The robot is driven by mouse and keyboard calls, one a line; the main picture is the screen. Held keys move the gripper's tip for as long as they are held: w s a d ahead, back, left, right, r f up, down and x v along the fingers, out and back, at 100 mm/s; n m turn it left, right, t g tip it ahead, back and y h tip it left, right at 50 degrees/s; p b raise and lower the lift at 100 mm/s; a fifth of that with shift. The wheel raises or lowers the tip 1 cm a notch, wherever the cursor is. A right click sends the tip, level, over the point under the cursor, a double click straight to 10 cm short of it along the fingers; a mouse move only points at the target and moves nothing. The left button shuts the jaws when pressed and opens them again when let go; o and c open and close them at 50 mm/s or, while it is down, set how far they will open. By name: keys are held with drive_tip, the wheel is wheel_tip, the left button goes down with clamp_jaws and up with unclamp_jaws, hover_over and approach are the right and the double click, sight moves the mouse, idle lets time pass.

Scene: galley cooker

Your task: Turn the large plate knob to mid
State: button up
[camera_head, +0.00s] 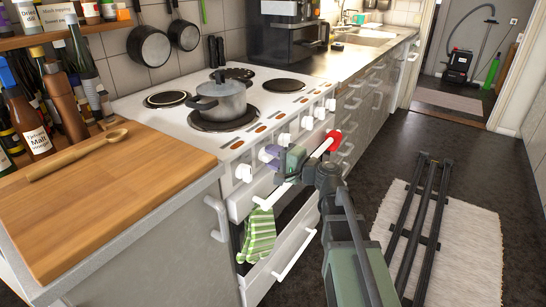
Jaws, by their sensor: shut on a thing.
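The white cooker (142,103) has a row of knobs along its sloping front panel. Several white knobs show, one at the near end (243,173) and others farther along (307,122). My gripper (269,156) is at the panel, just beyond the nearest white knob, and is shut on a cooker knob there. The jaws largely hide that knob, so its pointer and setting cannot be read. Which plate it serves cannot be told from this view. A grey lidded pot (222,98) stands on the large front plate (217,125).
A wooden worktop (90,205) with a spoon (80,155) lies to the left. My arm reaches in from the right, over the floor.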

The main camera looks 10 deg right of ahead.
idle(0.3)
drive_tip(key=o, duration=0.7)
drive_tip(key=shift+c, duration=0.2)
drive_tip(key=v, duration=1)
drive_tip(key=shift+s+d, duration=0.3)
